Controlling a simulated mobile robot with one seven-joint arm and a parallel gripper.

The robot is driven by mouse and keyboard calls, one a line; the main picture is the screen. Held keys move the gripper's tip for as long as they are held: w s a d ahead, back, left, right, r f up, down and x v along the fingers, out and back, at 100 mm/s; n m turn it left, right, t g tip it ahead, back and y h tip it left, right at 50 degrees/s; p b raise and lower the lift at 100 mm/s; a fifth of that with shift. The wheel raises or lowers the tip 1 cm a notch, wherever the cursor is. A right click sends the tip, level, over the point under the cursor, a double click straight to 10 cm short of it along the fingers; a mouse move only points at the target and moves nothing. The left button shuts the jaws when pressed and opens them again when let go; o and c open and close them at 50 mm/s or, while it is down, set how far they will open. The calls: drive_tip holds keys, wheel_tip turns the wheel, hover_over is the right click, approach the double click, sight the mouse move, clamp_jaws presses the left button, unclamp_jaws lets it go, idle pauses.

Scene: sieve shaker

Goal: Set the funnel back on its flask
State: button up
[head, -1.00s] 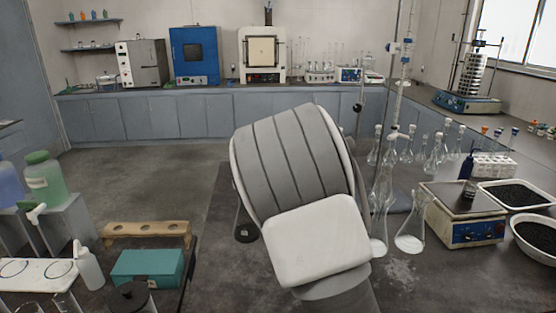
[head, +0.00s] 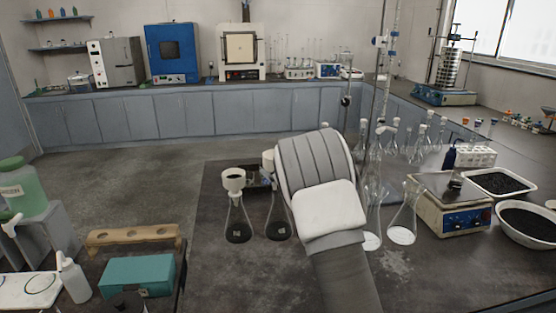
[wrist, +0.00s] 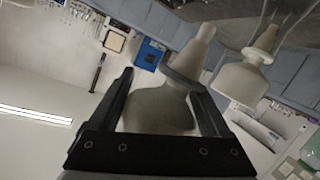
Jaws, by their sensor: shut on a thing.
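A white funnel (wrist: 160,112) is between the fingers of my gripper (wrist: 158,82) in the wrist view, where the picture is upside down. Its narrow stem points to the upper right there, and no flask mouth shows around the tip. In the head view, a white piece (head: 267,160), seemingly this funnel, shows beside my forearm, which hides my gripper. A flask with dark contents (head: 278,222) stands below it, its neck partly hidden. I cannot tell whether the funnel touches it. A second white funnel (head: 233,180) sits on another dark-filled flask (head: 238,224) to the left; that funnel also shows in the wrist view (wrist: 241,80).
Clear flasks (head: 403,218) and a burette stand (head: 383,75) are right of my arm. A balance (head: 452,208) and bowls of black grains (head: 528,222) stand further right. A teal box (head: 137,275) and a wooden rack (head: 134,235) are at left. The bench front is clear.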

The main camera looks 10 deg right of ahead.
drive_tip(key=shift+w+d+f+b, duration=0.4)
drive_tip(key=shift+w+f+b, duration=0.25)
drive_tip(key=shift+b, duration=0.25)
drive_tip(key=shift+w+d+f+b, duration=0.45)
drive_tip(key=shift+w+b, duration=0.3)
drive_tip(key=shift+b, duration=0.15)
drive_tip(key=shift+f, duration=0.4)
idle(0.5)
drive_tip(key=shift+f+b, duration=1.05)
drive_tip(key=shift+f, duration=0.1)
drive_tip(key=shift+f, duration=0.35)
drive_tip(key=shift+f+b, duration=0.4)
drive_tip(key=shift+b, duration=0.15)
drive_tip(key=shift+f, duration=0.35)
idle(1.0)
drive_tip(key=o, duration=1.3)
